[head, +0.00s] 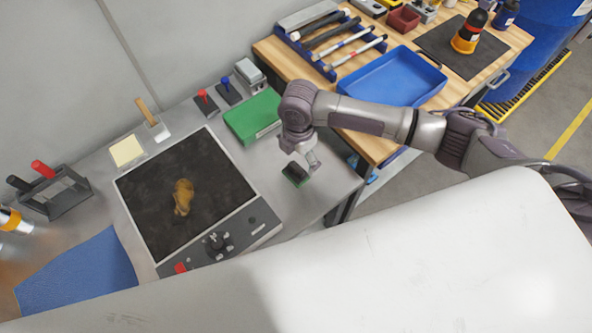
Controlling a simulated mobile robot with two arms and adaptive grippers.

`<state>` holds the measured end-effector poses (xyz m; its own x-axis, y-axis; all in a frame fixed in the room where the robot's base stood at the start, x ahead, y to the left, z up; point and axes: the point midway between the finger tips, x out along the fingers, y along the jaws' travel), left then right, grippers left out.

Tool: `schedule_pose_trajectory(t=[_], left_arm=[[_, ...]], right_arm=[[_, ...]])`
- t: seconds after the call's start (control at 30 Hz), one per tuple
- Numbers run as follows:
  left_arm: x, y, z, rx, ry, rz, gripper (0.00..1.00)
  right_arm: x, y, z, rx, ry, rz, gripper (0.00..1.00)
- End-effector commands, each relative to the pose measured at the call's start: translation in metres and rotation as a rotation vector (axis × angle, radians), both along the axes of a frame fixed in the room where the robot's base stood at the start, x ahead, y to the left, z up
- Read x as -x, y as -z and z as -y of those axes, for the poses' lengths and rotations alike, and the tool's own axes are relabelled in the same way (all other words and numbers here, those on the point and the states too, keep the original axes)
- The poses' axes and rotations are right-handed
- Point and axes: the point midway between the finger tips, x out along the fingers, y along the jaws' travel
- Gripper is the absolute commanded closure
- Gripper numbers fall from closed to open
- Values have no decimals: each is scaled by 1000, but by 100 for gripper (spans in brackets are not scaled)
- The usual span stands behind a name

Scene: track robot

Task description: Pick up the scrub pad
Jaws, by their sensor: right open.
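The scrub pad (294,176), a small dark block with green along its side, lies on the grey metal bench near its right end. My right gripper (308,165) reaches in from the right and points down just above and beside the pad. It is open, and its fingers are small and partly hidden by the wrist. I cannot tell whether a finger touches the pad. My left gripper is out of view.
A green box (252,117) stands close behind the right gripper. A dark plate with a control panel (216,245) lies to the left. A wooden table with a blue tray (393,77) is behind my right arm. A large white surface (400,260) fills the foreground.

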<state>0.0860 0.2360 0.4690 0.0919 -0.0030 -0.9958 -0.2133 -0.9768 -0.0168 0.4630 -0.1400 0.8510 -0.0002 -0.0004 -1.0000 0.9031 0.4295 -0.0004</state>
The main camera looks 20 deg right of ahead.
Motion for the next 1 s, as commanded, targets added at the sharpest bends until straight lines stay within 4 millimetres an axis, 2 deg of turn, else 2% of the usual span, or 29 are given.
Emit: schedule_pose_trajectory(t=[0.23, 0.37, 0.67, 1.0], left_arm=[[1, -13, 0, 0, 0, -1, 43], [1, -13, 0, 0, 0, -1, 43], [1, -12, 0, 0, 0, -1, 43], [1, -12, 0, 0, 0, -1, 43]], right_arm=[[3, 31, -8, 0, -1, -3, 2], [2, 47, -7, 1, 1, -2, 2], [2, 52, -7, 0, -1, 1, 4], [2, 52, -7, 0, -1, 0, 60]])
